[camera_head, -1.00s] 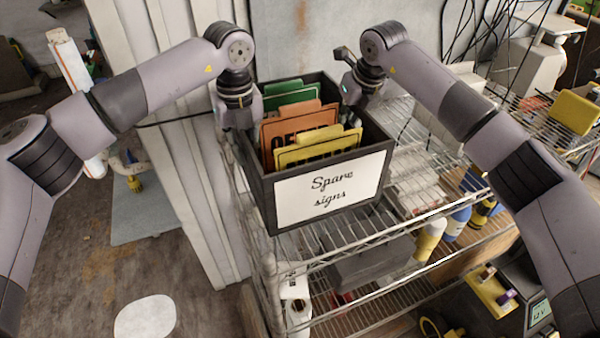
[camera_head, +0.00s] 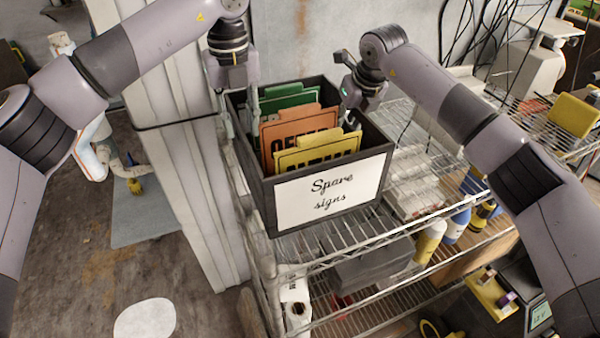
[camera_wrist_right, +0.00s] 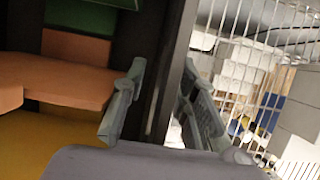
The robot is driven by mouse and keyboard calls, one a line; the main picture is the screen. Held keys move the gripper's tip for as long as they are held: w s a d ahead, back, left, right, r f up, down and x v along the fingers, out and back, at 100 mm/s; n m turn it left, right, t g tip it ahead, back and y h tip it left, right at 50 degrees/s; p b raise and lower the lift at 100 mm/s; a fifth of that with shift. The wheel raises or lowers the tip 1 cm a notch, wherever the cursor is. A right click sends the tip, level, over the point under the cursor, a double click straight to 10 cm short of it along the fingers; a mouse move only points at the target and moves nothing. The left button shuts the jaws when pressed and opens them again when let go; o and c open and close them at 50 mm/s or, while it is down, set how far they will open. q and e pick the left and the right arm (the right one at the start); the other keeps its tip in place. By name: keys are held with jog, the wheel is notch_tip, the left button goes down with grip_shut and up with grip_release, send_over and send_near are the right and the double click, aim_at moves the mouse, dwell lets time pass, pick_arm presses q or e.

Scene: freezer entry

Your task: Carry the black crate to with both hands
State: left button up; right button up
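The black crate (camera_head: 376,206) sits on the wire shelf, with a white "Spare signs" label on its front. Green, orange and yellow signs (camera_head: 318,150) stand inside it. My left gripper (camera_head: 240,115) is above the crate's left wall, fingers pointing down and apart, one on the inner side and one towards the outside. My right gripper (camera_head: 355,108) is at the right wall. In the right wrist view its two fingers (camera_wrist_right: 163,108) are apart on either side of the crate wall (camera_wrist_right: 176,65), with gaps visible.
The wire shelf (camera_head: 300,246) has bottles (camera_head: 430,240) and boxes on it and below. A pale post (camera_head: 190,190) stands close left of the crate. Cables hang on the wall behind. Open floor (camera_head: 70,250) lies at the left.

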pick_arm(q)
notch_tip(320, 180, up, 3)
jog(key=shift+r, duration=0.35)
pick_arm(e)
jog(key=shift+r, duration=0.2)
jog(key=v, duration=1.1)
jog(key=shift+s+r, duration=0.3)
jog(key=shift+f, duration=0.1)
